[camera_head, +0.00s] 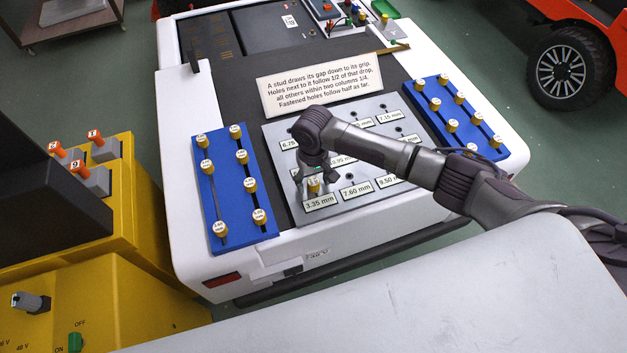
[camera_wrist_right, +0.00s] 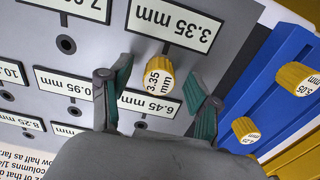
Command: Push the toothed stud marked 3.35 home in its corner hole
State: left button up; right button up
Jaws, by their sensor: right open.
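The toothed stud marked 3.35 (camera_wrist_right: 158,76) is a brass-coloured knob with a white top label, standing at the plate's corner hole by the 3.35 mm label (camera_wrist_right: 173,22). In the head view the stud (camera_head: 314,186) is just behind the 3.35 mm label (camera_head: 320,203) at the plate's near left corner. My right gripper (camera_head: 312,190) is over it. In the right wrist view its two green-padded fingers (camera_wrist_right: 160,98) are spread, one on each side of the stud, with gaps visible. How deep the stud sits is hard to tell. My left gripper is not in view.
The grey plate (camera_head: 377,207) has several labelled holes. Blue racks with brass studs stand to its left (camera_head: 219,207) and right (camera_head: 427,112). A sign (camera_head: 318,83) stands behind it. A yellow machine (camera_head: 140,215) is at the left.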

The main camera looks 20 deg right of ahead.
notch_tip(320, 180, up, 12)
jog(key=shift+f, duration=0.25)
dwell(0.3)
